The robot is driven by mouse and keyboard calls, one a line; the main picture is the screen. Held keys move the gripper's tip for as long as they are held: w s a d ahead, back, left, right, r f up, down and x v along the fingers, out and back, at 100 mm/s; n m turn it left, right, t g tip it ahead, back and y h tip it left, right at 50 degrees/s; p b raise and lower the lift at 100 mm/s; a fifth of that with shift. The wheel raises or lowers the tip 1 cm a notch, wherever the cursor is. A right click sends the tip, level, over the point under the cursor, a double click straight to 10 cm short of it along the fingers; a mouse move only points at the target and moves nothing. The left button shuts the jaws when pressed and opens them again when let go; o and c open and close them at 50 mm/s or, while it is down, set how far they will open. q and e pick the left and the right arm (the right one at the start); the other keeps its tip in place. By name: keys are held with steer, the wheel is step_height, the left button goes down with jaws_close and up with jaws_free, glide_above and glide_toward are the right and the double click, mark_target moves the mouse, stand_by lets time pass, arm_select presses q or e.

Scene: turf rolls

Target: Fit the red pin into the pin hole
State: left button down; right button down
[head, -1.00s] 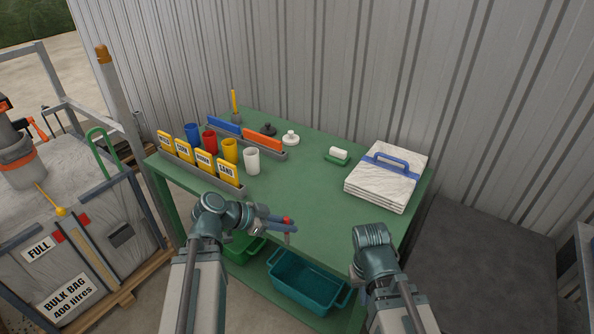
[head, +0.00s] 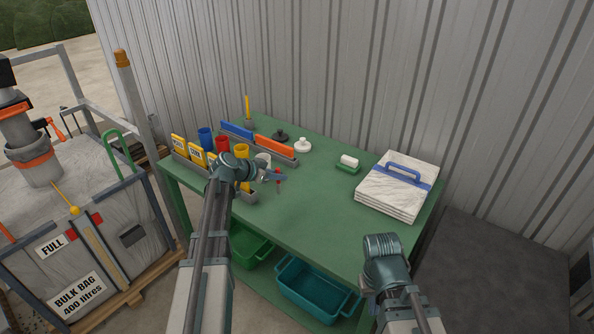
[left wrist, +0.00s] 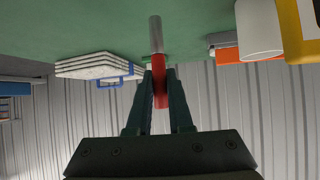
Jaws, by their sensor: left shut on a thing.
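My left gripper (head: 272,177) is shut on the red pin (head: 278,171) above the green table, near the white cup. In the left wrist view the red pin (left wrist: 158,85) sits between the two fingers, with its grey metal end (left wrist: 155,33) sticking out past the fingertips. That end looks clear of the tabletop in the head view. I cannot make out the pin hole in either view. My right arm shows at the lower right of the head view, but its gripper fingers are not visible.
The table's middle is clear. A bulk bag (head: 60,215) stands left.

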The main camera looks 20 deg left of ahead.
arm_select(q)
steer(key=w+d+f+b, duration=0.1)
steer(key=w+d, duration=0.3)
steer(key=w, duration=0.9)
steer(key=shift+w+f, duration=0.15)
steer(key=shift+w, duration=0.05)
steer(key=shift+w, duration=0.1)
steer(key=f+b, duration=0.2)
steer(key=w+f+b, duration=0.1)
steer(key=shift+d+f+b, duration=0.2)
steer(key=shift+f+b, duration=0.15)
steer(key=shift+b, duration=0.05)
steer(key=shift+f, duration=0.2)
steer(key=c, duration=0.8)
jaws_free()
steer(key=shift+r, duration=0.1)
steer(key=shift+r, duration=0.1)
